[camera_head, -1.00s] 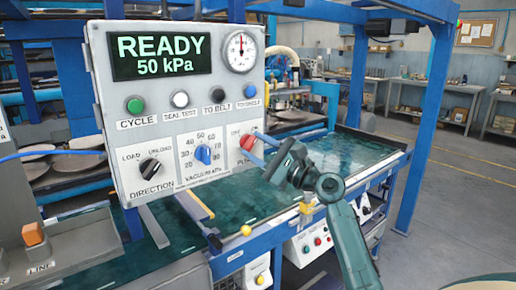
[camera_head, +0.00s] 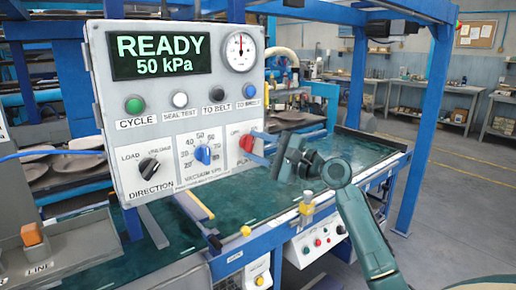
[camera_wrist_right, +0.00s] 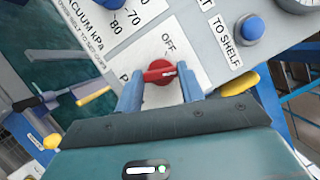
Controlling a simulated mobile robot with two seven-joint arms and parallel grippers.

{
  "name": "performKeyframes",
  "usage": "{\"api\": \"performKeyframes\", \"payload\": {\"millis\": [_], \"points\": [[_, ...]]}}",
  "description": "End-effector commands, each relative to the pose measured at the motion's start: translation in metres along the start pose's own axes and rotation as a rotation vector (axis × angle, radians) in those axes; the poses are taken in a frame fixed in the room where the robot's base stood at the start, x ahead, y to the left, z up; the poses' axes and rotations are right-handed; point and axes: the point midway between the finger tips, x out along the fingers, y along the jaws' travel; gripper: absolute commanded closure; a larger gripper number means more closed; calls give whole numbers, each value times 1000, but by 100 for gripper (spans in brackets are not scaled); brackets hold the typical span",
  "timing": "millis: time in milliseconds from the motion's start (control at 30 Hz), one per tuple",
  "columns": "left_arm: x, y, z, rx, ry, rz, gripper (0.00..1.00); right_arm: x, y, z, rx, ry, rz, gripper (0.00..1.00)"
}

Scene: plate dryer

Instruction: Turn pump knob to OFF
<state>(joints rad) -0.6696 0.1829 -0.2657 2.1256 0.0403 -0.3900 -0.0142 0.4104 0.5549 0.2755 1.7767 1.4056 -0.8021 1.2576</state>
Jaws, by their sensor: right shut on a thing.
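The red pump knob (camera_head: 246,143) sits at the lower right of the grey control panel (camera_head: 97,100). In the right wrist view the knob (camera_wrist_right: 160,72) is between the two blue fingers of my right gripper (camera_wrist_right: 160,84), which is shut on it. The knob's bar lies across from finger to finger. The OFF label (camera_wrist_right: 168,41) shows above the knob in that view; the lettering below is mostly hidden by a finger. In the head view my right gripper (camera_head: 262,147) reaches the knob from the right. My left gripper is not in view.
The display (camera_head: 160,56) reads READY 50 kPa. The blue vacuum dial (camera_head: 203,154) and black direction knob (camera_head: 149,167) are left of the pump knob. The blue TO SHELF button (camera_wrist_right: 250,28) is close to the gripper. A blue-railed table (camera_head: 225,205) lies below.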

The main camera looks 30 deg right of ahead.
Motion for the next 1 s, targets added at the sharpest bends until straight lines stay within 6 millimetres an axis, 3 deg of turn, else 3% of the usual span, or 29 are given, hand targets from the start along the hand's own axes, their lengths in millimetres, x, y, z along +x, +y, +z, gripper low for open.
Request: {"api": "performKeyframes", "payload": {"millis": [1000], "points": [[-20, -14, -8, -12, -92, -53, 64, 1, -9, 4, -861, -1, 360, 85]]}}
